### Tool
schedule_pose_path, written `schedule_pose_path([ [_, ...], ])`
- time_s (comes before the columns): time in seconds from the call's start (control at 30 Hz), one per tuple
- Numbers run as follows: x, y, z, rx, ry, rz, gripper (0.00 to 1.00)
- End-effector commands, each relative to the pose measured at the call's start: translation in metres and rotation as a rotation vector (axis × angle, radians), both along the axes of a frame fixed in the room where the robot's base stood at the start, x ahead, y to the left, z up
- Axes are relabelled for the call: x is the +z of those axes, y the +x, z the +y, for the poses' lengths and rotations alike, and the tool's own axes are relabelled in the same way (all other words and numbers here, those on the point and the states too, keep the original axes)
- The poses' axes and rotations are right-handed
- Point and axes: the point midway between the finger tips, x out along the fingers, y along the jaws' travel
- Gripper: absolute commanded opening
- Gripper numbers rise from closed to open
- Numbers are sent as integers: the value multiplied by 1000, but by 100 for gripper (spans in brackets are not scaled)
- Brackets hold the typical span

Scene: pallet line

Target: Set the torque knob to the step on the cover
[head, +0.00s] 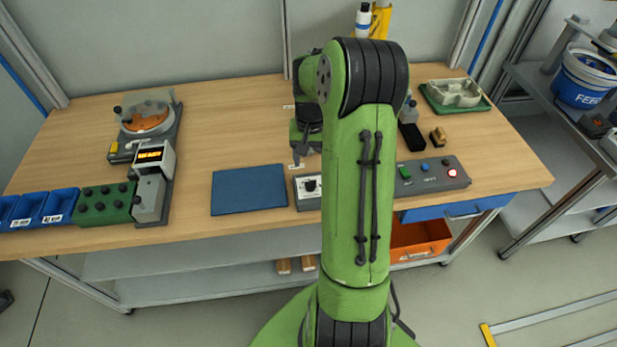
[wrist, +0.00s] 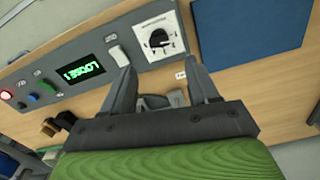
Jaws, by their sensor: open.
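The torque knob (head: 310,186) is a black knob on a white dial plate, at the left end of a grey control panel (head: 445,178). In the wrist view the knob (wrist: 158,39) shows beyond my fingertips, with marks around it too small to read. My gripper (wrist: 163,72) is open and empty, its two fingers apart and short of the knob. In the head view my gripper (head: 301,150) is above the table behind the panel, partly hidden by my arm. A green-lit display (wrist: 78,69) on the panel appears to read "LOOSE 1". I cannot tell which thing is the cover.
A blue mat (head: 249,190) lies left of the panel. Further left are a fixture with an orange disc (head: 148,119), a green block (head: 104,203) and blue bins (head: 58,207). A grey casting (head: 455,92) sits in a green tray at the back right. The table's middle left is clear.

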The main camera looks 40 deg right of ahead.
Motion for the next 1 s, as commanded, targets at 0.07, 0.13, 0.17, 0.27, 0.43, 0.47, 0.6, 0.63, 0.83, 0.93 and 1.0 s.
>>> schedule_pose_path([
  [0.07,-23,-1,1,0,4,4,60],
  [0.13,-40,-1,0,-1,3,3,60],
  [0.17,-47,-1,0,-1,3,3,60],
  [0.27,-65,0,1,0,3,1,60],
  [0.43,-79,0,0,-1,-1,1,60],
  [0.47,-80,0,0,-1,-1,0,60],
  [0.6,-80,0,0,-1,-2,-1,60],
  [0.63,-80,0,0,-1,-2,-1,60],
  [0.83,-80,0,0,0,-2,-1,35],
  [0.93,-80,0,0,0,-2,-1,20],
  [1.0,-80,0,0,0,-2,-1,9],
])
